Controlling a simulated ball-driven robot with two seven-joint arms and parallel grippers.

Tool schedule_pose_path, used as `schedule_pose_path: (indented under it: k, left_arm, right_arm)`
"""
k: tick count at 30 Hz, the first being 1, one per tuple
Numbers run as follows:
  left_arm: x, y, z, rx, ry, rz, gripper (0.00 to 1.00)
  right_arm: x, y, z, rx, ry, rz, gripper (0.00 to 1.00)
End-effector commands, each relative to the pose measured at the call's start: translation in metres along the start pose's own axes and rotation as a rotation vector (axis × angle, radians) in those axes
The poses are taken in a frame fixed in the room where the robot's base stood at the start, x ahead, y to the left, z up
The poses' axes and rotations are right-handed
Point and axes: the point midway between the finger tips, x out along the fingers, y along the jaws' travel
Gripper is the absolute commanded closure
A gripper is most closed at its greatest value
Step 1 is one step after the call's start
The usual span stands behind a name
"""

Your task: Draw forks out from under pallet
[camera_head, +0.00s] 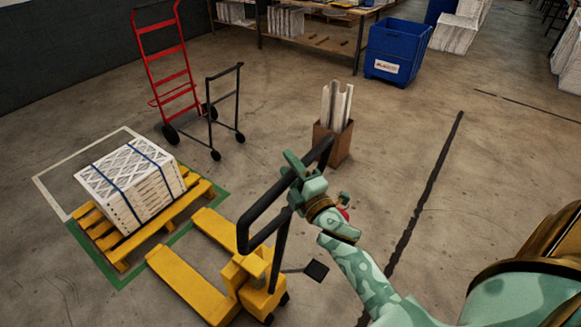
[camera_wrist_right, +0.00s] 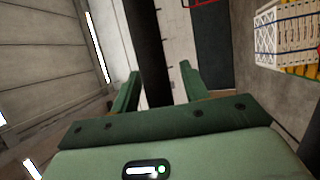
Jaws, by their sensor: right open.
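The yellow pallet (camera_head: 202,190) lies at left in the head view, loaded with white filters (camera_head: 130,182) bound by blue straps. The yellow pallet jack (camera_head: 262,290) stands to its right. Its two forks (camera_head: 185,284) lie on bare floor, their tips pointing at the pallet and apart from it, with a strip of floor between. My right gripper (camera_head: 293,178) is at the right side of the jack's black loop handle (camera_head: 262,205). In the right wrist view a dark bar runs between the open fingers (camera_wrist_right: 160,75). My left gripper is not in view.
A green-and-white floor outline (camera_head: 117,282) surrounds the pallet. A red hand truck (camera_head: 170,62) and a dark cart frame (camera_head: 224,100) stand behind it. A brown box (camera_head: 340,143) with upright pieces stands beyond the handle. A blue bin (camera_head: 395,50) is farther back. Floor at right is clear.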

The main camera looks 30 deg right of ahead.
Motion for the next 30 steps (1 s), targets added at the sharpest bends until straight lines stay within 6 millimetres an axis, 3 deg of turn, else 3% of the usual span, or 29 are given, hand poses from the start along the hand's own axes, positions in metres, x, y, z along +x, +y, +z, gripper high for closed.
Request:
schedule_pose_path:
  k: [3,8,23,24,26,30]
  left_arm:
    - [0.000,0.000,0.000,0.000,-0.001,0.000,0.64]
    - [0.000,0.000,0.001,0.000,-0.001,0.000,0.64]
    - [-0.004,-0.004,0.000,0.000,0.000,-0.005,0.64]
    - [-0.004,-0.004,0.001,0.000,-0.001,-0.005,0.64]
    - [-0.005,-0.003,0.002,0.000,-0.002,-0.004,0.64]
    - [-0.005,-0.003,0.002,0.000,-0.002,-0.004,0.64]
  right_arm:
    - [0.000,0.000,0.000,0.000,0.000,0.000,0.58]
    - [0.000,0.000,0.000,-0.001,0.000,0.000,1.00]
    - [-0.016,0.002,0.007,-0.003,-0.001,-0.003,1.00]
    - [-0.016,0.002,0.007,-0.003,-0.002,-0.003,0.74]
    - [-0.016,0.002,0.007,-0.002,-0.002,-0.003,0.57]
    - [-0.016,0.003,0.007,-0.002,-0.001,-0.001,0.55]
